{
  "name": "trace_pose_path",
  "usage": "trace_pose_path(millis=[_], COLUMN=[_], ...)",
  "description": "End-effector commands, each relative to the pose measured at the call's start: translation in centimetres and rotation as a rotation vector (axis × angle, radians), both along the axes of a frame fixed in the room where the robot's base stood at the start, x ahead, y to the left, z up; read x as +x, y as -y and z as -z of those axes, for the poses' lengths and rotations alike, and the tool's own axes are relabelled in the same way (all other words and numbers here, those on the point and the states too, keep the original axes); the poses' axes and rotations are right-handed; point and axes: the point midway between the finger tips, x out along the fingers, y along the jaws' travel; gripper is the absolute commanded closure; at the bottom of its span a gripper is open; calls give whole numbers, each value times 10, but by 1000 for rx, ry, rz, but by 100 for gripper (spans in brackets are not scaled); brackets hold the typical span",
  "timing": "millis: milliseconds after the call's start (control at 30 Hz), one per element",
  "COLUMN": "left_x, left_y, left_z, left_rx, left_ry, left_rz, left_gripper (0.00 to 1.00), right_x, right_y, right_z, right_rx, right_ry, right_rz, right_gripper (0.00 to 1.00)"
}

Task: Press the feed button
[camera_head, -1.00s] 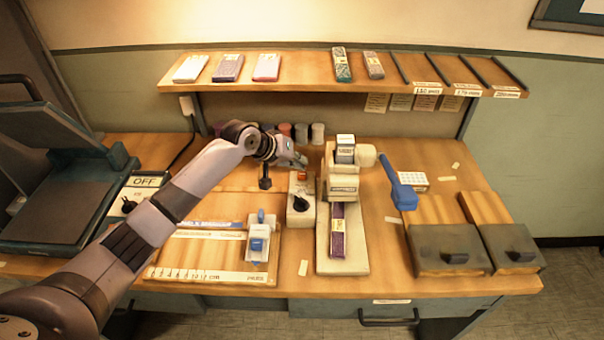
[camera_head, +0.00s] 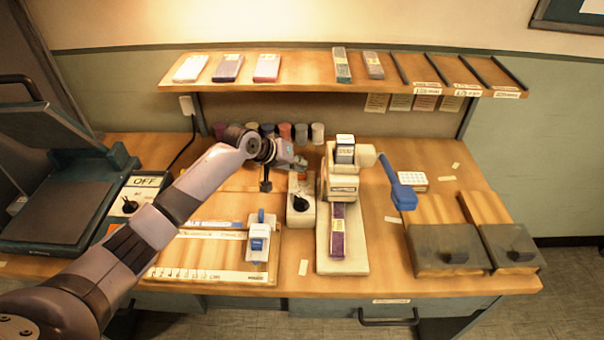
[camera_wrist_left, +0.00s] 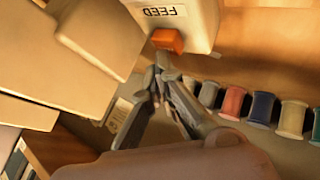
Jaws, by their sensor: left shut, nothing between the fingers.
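The feed button is an orange block (camera_wrist_left: 168,40) on a pale box labelled FEED (camera_wrist_left: 190,15) in the left wrist view. In the head view the box (camera_head: 301,212), with a black knob, stands left of the cream press, and a little orange shows at its far end. My left gripper (camera_wrist_left: 161,62) is shut and empty. Its fingertips are right beside the button's edge; I cannot tell if they touch it. In the head view my left gripper (camera_head: 303,163) is above the far end of the box. My right gripper is not in view.
The cream press (camera_head: 341,184) with a blue-handled lever (camera_head: 402,190) stands close right of the box. Several thread spools (camera_head: 300,134) stand behind the gripper. A cutting board (camera_head: 210,262) lies at front left, and a shelf (camera_head: 300,75) hangs above.

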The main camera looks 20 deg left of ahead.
Motion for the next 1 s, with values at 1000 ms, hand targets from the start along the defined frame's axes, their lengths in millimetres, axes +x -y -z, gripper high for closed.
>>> trace_pose_path(millis=[1000], left_x=[-1], left_y=[0], left_z=[9], left_rx=[1], left_ry=[-2], left_rz=[1], left_gripper=[100], right_x=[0], right_y=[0], right_z=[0], right_rx=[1], right_ry=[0], right_rz=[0], right_gripper=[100])
